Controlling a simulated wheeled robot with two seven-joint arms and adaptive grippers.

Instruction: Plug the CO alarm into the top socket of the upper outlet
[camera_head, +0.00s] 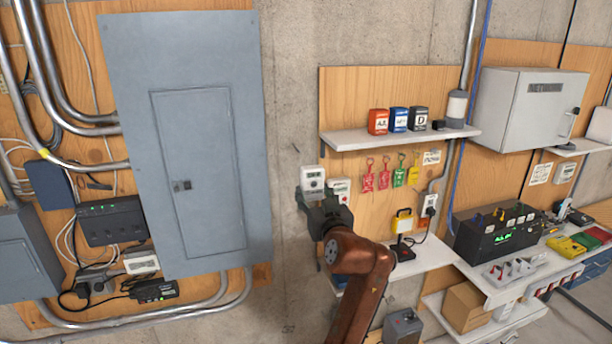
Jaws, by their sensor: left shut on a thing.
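The CO alarm (313,178), a small white box with a dark display and a round button, is held upright in front of the bare concrete wall. My left gripper (322,202), dark grey at the end of a reddish-brown arm, is shut on its lower part. A grey outlet box (430,203) with a dark plug or cord at it sits at the end of a conduit, to the right of the gripper. I cannot tell which of its sockets are free, nor whether it is the upper outlet. My right gripper is not in view.
A white box (340,187) sits on the plywood close beside the gripper. A shelf (350,139) with several small boxes is above right, with colored tags hanging below. A grey electrical panel (190,90) fills the left.

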